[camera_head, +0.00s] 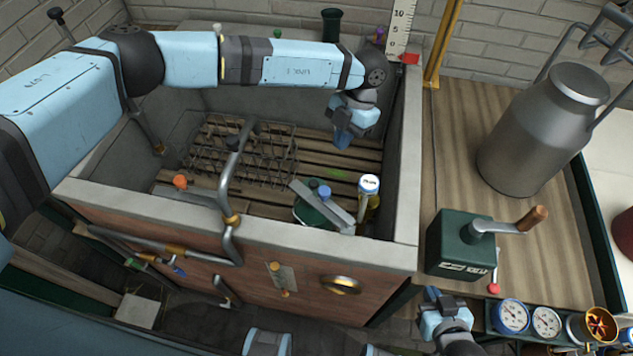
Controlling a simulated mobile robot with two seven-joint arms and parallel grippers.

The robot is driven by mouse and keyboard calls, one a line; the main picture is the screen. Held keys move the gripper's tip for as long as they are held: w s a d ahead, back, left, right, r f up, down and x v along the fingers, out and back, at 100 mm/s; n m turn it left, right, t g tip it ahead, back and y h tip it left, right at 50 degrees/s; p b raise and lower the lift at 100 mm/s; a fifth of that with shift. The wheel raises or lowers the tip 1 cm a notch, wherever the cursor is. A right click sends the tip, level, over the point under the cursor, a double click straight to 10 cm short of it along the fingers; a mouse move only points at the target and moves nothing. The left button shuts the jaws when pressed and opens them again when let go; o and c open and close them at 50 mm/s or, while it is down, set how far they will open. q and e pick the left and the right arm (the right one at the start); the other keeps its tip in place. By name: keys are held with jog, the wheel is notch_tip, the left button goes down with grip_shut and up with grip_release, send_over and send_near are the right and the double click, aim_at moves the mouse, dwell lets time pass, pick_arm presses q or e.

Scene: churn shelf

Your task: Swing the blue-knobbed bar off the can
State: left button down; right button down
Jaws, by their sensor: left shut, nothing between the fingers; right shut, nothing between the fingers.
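The flat grey bar (338,216) with a blue knob (324,192) lies slantwise inside the stone trough, near its front wall. It crosses over a dark green round can (306,213), which it partly hides. My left arm reaches across the trough from the left. My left gripper (342,139) is shut and empty, pointing down above the slats, behind and a little right of the blue knob and apart from it. My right gripper (432,294) is shut and empty, low in front of the green crank box.
A white-capped bottle (369,186) stands just right of the bar. A bent metal pipe (226,190) rises over the front wall, left of the bar. A wire rack (250,155) lies behind it. A large milk can (540,135) and crank box (460,242) stand on the right bench.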

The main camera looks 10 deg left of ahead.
aim_at(318, 184)
jog(key=shift+s+a+f, duration=0.1)
jog(key=shift+a, duration=0.2)
